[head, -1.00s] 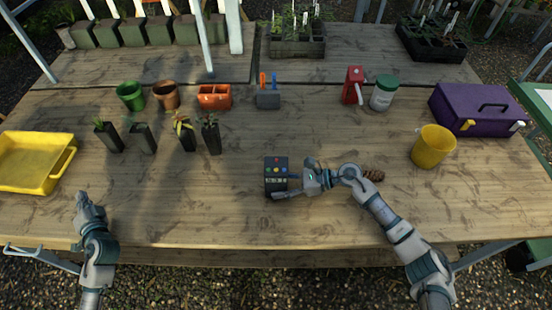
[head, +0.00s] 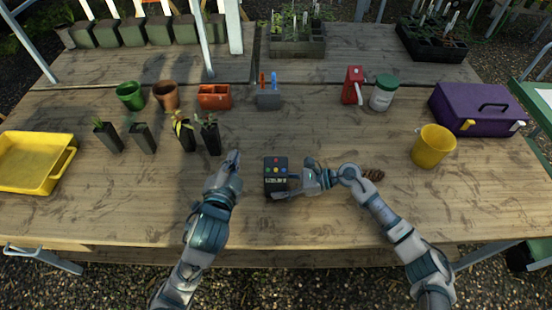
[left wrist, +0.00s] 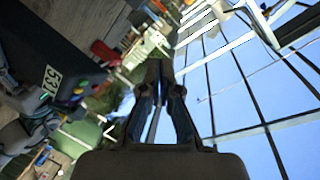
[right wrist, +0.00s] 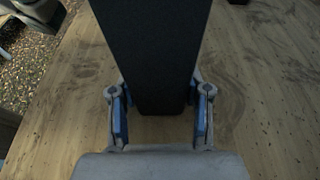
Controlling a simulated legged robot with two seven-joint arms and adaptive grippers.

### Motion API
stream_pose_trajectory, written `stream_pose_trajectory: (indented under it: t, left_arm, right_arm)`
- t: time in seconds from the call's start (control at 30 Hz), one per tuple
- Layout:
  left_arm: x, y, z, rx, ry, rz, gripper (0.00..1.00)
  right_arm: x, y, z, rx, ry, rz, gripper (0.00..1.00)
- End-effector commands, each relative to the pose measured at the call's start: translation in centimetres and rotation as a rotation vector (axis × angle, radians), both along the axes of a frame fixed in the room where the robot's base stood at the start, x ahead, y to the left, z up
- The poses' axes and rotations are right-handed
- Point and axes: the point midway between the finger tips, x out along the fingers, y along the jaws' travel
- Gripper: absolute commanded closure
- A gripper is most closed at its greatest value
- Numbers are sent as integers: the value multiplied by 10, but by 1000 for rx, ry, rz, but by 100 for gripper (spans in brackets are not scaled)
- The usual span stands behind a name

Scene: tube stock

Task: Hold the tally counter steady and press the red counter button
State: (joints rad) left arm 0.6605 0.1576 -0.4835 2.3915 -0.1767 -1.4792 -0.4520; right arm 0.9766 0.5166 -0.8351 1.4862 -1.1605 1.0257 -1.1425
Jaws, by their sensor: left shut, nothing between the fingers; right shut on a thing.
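The tally counter (head: 276,176) is a dark box standing upright on the table, with coloured buttons on top, the red one (head: 276,160) among them, and a number display on its front. It also shows at the left of the left wrist view (left wrist: 45,60). My right gripper (head: 284,186) is shut on the counter from its right side; the right wrist view shows the dark body (right wrist: 155,60) between its fingers. My left gripper (head: 236,155) is shut and empty, to the left of the counter and apart from it. Its closed fingertips show in the left wrist view (left wrist: 156,65).
Several potted seedlings (head: 187,135) stand behind my left gripper. A yellow tray (head: 70,160) is at far left, a yellow bucket (head: 433,148) and purple toolbox (head: 478,110) at right. A brown cone-like thing (head: 373,175) lies behind my right wrist.

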Motion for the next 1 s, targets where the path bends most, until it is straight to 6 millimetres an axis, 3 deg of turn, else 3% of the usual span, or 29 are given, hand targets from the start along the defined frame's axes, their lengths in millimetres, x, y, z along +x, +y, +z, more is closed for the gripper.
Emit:
stream_pose_trajectory:
  t: [0.03, 0.1, 0.2, 0.33, 0.5, 1.0]
  left_arm:
    - [-6, -21, 14, 13, -7, -43, 100]
    - [-15, -46, 27, 44, -9, -95, 100]
    - [-28, -73, 42, 87, -13, -156, 100]
    - [-41, -95, 53, 131, -19, -204, 100]
    - [-48, -105, 57, 154, -22, -229, 100]
    - [-41, -104, 48, 154, -19, -226, 100]
  right_arm:
    - [0, 0, -1, -1, 1, 0, 72]
    - [0, 0, -1, -1, 1, 0, 72]
    - [0, 0, -1, -1, 1, 0, 72]
    - [0, 0, -1, -1, 1, 0, 72]
    - [0, 0, -1, -1, 1, 0, 72]
    - [0, 0, -1, -1, 1, 0, 72]
